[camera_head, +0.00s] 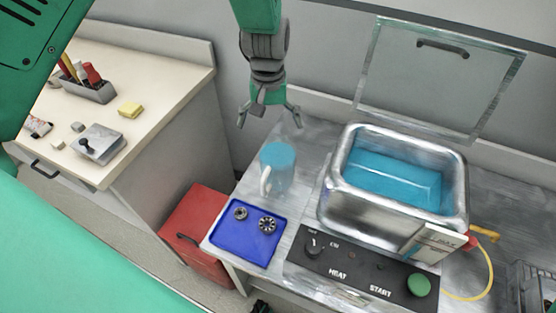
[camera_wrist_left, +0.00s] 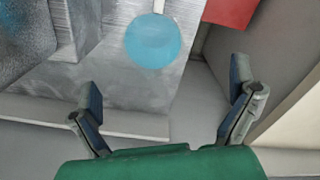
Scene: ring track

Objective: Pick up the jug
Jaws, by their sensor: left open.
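The jug (camera_head: 277,172) is clear with a pale handle and holds blue liquid. It stands upright on the metal bench, left of the metal bath. In the left wrist view the jug (camera_wrist_left: 153,41) shows from above as a blue disc with its handle at the top edge. My left gripper (camera_head: 269,119) points down behind and above the jug, open and empty. Its two fingers also show in the left wrist view (camera_wrist_left: 168,112), spread apart, with the jug beyond them and not touching. My right gripper is not in view.
A metal bath (camera_head: 345,205) of blue liquid with a raised clear lid (camera_head: 440,75) stands right of the jug. A blue tray (camera_head: 238,252) with two bearings lies in front. A red box (camera_head: 192,228) is lower left, near a pale counter (camera_head: 165,75).

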